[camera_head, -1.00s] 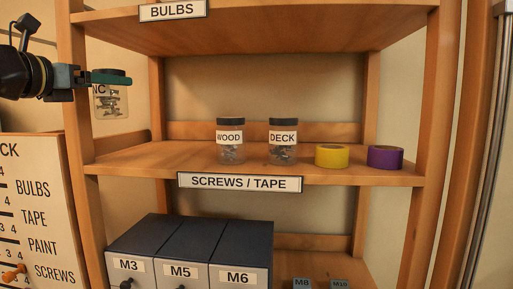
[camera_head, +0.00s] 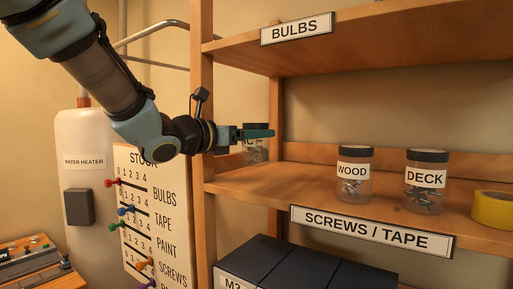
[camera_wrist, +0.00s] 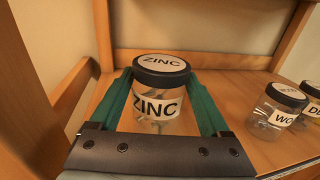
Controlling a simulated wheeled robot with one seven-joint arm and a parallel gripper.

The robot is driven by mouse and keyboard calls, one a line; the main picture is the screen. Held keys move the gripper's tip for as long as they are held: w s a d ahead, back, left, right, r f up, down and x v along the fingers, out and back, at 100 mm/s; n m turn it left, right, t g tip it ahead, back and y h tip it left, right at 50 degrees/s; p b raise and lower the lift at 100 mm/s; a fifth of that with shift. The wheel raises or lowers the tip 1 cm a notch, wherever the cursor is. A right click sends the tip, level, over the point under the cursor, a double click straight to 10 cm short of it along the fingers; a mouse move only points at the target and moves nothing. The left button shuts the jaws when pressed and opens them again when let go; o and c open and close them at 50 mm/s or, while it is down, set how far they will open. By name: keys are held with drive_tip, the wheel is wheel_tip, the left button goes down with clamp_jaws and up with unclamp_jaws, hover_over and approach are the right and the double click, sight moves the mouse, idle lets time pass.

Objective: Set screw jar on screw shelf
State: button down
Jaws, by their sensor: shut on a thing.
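A clear jar with a black lid and a ZINC label (camera_wrist: 158,98) is between the two green fingers of my gripper (camera_wrist: 160,100) in the wrist view. My gripper is shut on it. In the head view my gripper (camera_head: 258,134) reaches past the left post, and the ZINC jar (camera_head: 256,154) is partly hidden behind its finger. The jar is upright over the left end of the SCREWS / TAPE shelf (camera_head: 270,188). I cannot tell whether its base touches the board. The WOOD jar (camera_head: 354,174) and DECK jar (camera_head: 427,182) stand to its right.
A yellow tape roll (camera_head: 493,209) sits right of the DECK jar. The left post (camera_head: 201,110) stands close to my gripper. The BULBS shelf (camera_head: 350,45) is above, and dark drawers (camera_head: 305,268) are below. Bare board lies between the ZINC and WOOD jars.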

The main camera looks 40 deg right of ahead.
sight(245, 150)
drive_tip(key=shift+f+p, duration=0.55)
drive_tip(key=shift+f, duration=1.4)
drive_tip(key=shift+f, duration=0.1)
unclamp_jaws()
drive_tip(key=shift+a, duration=0.1)
drive_tip(key=a+b, duration=0.5)
drive_tip(key=a, duration=0.7)
drive_tip(key=shift+s+b, duration=0.35)
drive_tip(key=shift+b, duration=0.05)
